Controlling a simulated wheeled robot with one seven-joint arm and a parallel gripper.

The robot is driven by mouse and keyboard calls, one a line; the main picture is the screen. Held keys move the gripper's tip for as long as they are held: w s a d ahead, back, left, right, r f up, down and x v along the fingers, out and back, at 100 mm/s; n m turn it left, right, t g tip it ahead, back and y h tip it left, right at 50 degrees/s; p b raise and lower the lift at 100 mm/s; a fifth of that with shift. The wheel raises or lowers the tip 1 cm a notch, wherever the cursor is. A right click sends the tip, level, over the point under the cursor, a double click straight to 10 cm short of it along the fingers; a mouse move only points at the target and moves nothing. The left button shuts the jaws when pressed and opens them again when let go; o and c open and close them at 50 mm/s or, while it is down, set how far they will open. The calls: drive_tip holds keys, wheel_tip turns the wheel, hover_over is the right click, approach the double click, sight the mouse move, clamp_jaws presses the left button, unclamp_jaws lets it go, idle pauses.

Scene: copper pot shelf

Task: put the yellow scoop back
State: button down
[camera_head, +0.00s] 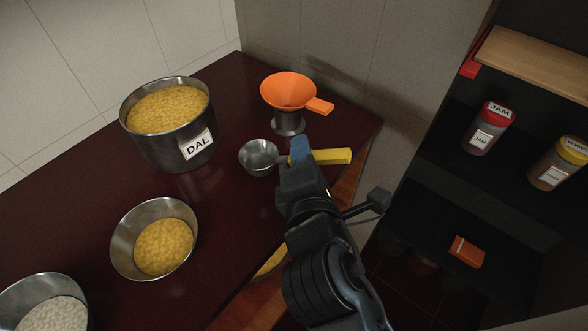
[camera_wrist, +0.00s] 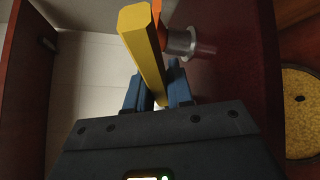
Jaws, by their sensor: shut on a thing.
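The yellow scoop has a steel bowl (camera_head: 259,157) and a yellow handle (camera_head: 332,156). In the head view my gripper (camera_head: 300,152) is shut on the scoop between bowl and handle end, near the counter's right edge. The handle also shows in the wrist view (camera_wrist: 145,47), rising between the two blue fingers (camera_wrist: 158,92). The bowl is hidden there. In the head view the bowl appears over the dark red counter (camera_head: 232,215); I cannot tell whether it touches it.
An orange funnel (camera_head: 288,91) sits in a steel container (camera_head: 288,124) just behind the scoop. A DAL pot (camera_head: 146,146), a bowl of yellow dal (camera_head: 122,243) and a bowl of white grain (camera_head: 15,297) stand left. Shelves at right hold jars (camera_head: 483,135) and an orange box (camera_head: 467,252).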

drive_tip(key=shift+w+a+f, duration=0.35)
drive_tip(key=shift+a+f, duration=0.15)
drive_tip(key=shift+a, duration=0.3)
drive_tip(key=shift+a+f+b, duration=0.1)
drive_tip(key=shift+f+b, duration=0.2)
drive_tip(key=shift+f, duration=1.75)
drive_tip(key=shift+f, duration=0.15)
drive_tip(key=c, duration=1)
unclamp_jaws()
drive_tip(key=shift+s, duration=0.15)
drive_tip(key=s+d+r+b, duration=0.1)
drive_tip(key=s+r, duration=0.1)
drive_tip(key=s, duration=0.9)
drive_tip(key=shift+s, duration=0.25)
